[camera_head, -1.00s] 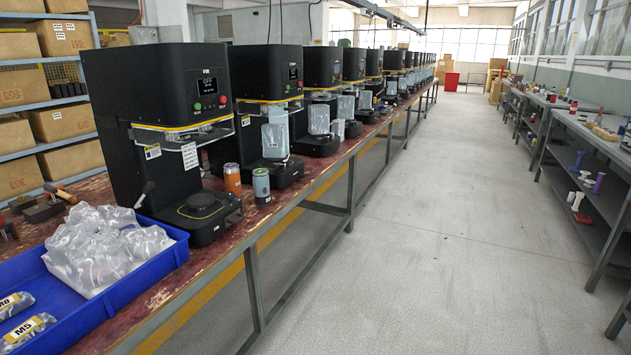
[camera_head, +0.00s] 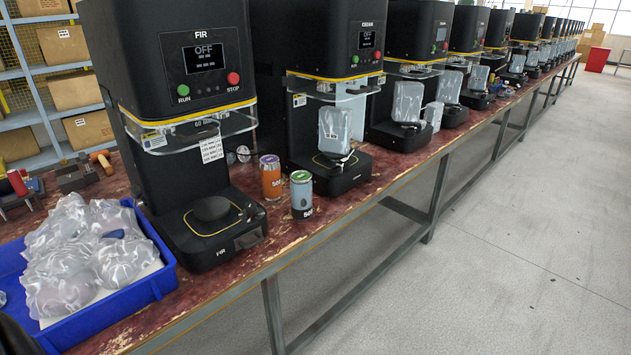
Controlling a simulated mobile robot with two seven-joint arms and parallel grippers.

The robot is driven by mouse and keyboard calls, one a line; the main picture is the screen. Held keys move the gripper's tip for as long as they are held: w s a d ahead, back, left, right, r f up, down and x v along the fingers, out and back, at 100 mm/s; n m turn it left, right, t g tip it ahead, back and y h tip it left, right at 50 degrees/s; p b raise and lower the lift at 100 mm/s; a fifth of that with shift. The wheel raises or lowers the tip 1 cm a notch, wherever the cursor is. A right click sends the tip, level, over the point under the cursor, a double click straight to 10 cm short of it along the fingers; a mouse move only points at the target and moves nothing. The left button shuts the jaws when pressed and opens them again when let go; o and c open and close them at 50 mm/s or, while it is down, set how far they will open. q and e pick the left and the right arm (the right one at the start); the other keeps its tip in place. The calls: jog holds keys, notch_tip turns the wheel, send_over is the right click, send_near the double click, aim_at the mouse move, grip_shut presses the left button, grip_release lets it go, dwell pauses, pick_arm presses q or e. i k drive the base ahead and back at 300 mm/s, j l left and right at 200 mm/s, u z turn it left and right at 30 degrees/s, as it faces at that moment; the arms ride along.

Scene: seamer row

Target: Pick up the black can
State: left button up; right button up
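A can (camera_head: 301,196) with a green top, a grey-blue middle and a black lower band stands upright near the front edge of the workbench. It is the darker of two cans; no wholly black can shows. An orange can (camera_head: 271,177) with a purplish top stands upright just left of and behind it. Both stand between the FIR seamer (camera_head: 212,85) and the CEDAR-like labelled seamer (camera_head: 330,50), whose label is hard to read. Neither of my grippers is in view. A dark rounded shape at the bottom left corner is too cut off to identify.
The blue tray (camera_head: 153,287) with clear plastic bags (camera_head: 75,255) sits left on the red-worn workbench (camera_head: 240,277). More seamers recede to the right. Shelves with cardboard boxes (camera_head: 65,44) stand behind at left. The grey floor (camera_head: 500,260) right of the bench is clear.

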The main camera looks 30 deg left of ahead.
aim_at(301, 193)
jog(key=i+l+u, duration=0.1)
jog(key=i+u, duration=0.35)
jog(key=i+l+u, duration=0.85)
jog(key=i+j, duration=0.1)
